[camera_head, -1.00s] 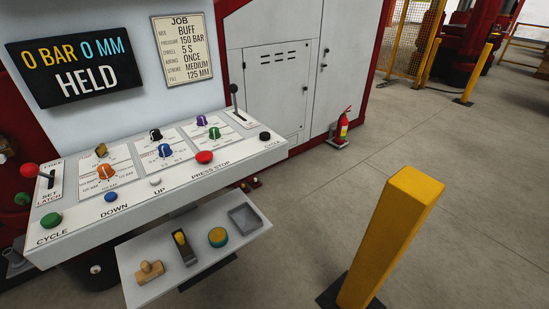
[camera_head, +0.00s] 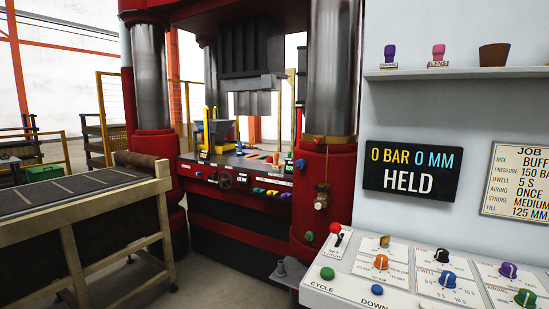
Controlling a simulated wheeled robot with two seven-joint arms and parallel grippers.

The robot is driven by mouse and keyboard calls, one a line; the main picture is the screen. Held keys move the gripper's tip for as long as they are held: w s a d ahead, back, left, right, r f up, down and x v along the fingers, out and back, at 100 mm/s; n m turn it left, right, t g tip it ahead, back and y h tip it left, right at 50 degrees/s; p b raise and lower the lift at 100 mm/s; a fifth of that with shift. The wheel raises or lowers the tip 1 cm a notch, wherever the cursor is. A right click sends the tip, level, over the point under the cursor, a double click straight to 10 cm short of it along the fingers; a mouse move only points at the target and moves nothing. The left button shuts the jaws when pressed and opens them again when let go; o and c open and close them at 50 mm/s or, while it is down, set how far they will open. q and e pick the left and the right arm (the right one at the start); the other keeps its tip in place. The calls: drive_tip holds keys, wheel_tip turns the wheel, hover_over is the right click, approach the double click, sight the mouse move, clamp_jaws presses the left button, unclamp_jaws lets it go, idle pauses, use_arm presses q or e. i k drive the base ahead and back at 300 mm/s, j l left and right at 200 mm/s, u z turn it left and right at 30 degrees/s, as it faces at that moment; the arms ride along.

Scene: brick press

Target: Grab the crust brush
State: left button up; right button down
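I cannot make out a crust brush in the current head view. The small tool shelf below the control panel is out of frame now. Neither of my grippers shows. The white control panel (camera_head: 425,283) fills the lower right, with coloured knobs and a red-topped lever (camera_head: 336,230).
The red press (camera_head: 240,160) stands in the middle, with a yellow item (camera_head: 213,128) on its bed. A roller conveyor table (camera_head: 80,200) is at the left. A wall shelf (camera_head: 460,72) at upper right holds two stamps and a brown pot (camera_head: 494,54). The display (camera_head: 412,171) reads HELD.

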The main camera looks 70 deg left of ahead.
sight(240, 153)
drive_tip(key=u, duration=2.45)
drive_tip(key=i+j+z, duration=0.1)
drive_tip(key=z, duration=0.3)
drive_tip(key=i+j+z, duration=0.2)
drive_tip(key=z, duration=0.2)
drive_tip(key=i+j+z, duration=0.1)
drive_tip(key=z, duration=0.35)
drive_tip(key=j, duration=0.1)
